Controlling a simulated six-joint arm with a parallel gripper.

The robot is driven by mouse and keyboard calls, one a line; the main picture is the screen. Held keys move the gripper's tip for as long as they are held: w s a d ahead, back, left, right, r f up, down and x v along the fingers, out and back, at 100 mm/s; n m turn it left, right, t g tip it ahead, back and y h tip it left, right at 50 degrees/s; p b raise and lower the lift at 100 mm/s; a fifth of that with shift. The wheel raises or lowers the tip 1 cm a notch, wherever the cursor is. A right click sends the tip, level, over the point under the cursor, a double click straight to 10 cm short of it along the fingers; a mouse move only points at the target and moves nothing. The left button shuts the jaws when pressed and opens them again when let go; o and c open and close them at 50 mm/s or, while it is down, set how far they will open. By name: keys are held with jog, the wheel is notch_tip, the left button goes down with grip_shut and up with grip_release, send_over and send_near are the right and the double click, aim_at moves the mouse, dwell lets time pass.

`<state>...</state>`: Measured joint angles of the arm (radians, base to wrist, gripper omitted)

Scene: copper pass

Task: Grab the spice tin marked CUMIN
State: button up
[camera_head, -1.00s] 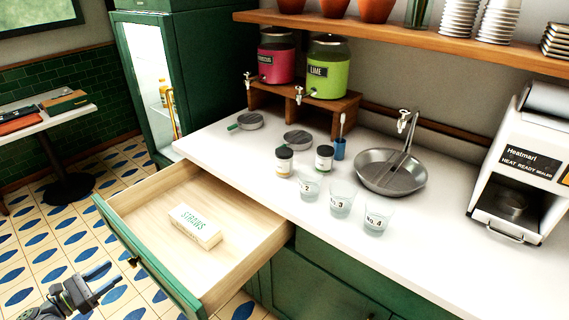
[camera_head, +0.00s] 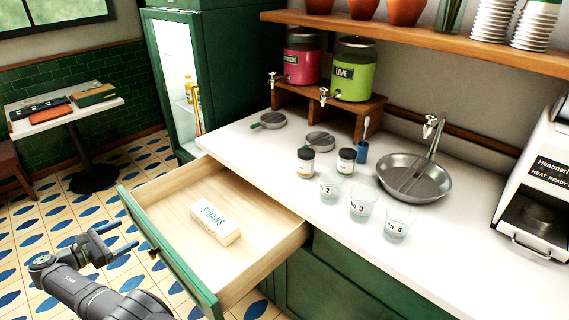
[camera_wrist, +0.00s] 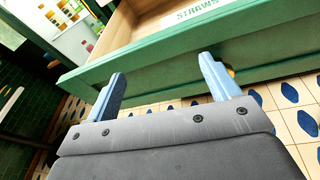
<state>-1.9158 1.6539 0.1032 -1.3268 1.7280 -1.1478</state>
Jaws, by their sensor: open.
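Two small spice tins with dark lids stand upright side by side on the white counter, just behind the open drawer. The left tin (camera_head: 306,162) has a yellowish label and the right tin (camera_head: 345,161) a greenish one. Their lettering is too small to read, so I cannot tell which is CUMIN. My gripper (camera_head: 124,236) is open and empty, in front of the drawer and well to the left of the tins. In the wrist view my gripper (camera_wrist: 162,72) has its blue fingers spread before the green drawer front.
The open drawer (camera_head: 258,256) holds a STRAWS box (camera_head: 215,223) and lies between my gripper and the counter (camera_head: 291,185). Several numbered glasses (camera_head: 362,208) stand close right of the tins. A blue cup (camera_head: 362,151), round strainers (camera_head: 320,140) and a pan (camera_head: 415,180) are nearby.

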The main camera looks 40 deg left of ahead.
jog(key=w+a+r+m+g, duration=0.3)
jog(key=w+a+r+m, duration=0.3)
jog(key=w+r, duration=0.5)
notch_tip(320, 180, up, 16)
jog(key=n+g+h, duration=0.2)
jog(key=n+g, duration=1)
jog(key=n, duration=1.6)
send_over(305, 151)
notch_tip(305, 151, down, 12)
jog(key=shift+s+r, duration=0.1)
jog(key=shift+r, duration=0.05)
jog(key=shift+d+f, duration=0.15)
jog(key=shift+f, duration=1.2)
jog(key=shift+d+f, duration=0.1)
jog(key=shift+f, duration=1.2)
jog(key=c, duration=1.2)
jog(key=shift+o, duration=0.2)
jog(key=shift+r, duration=0.1)
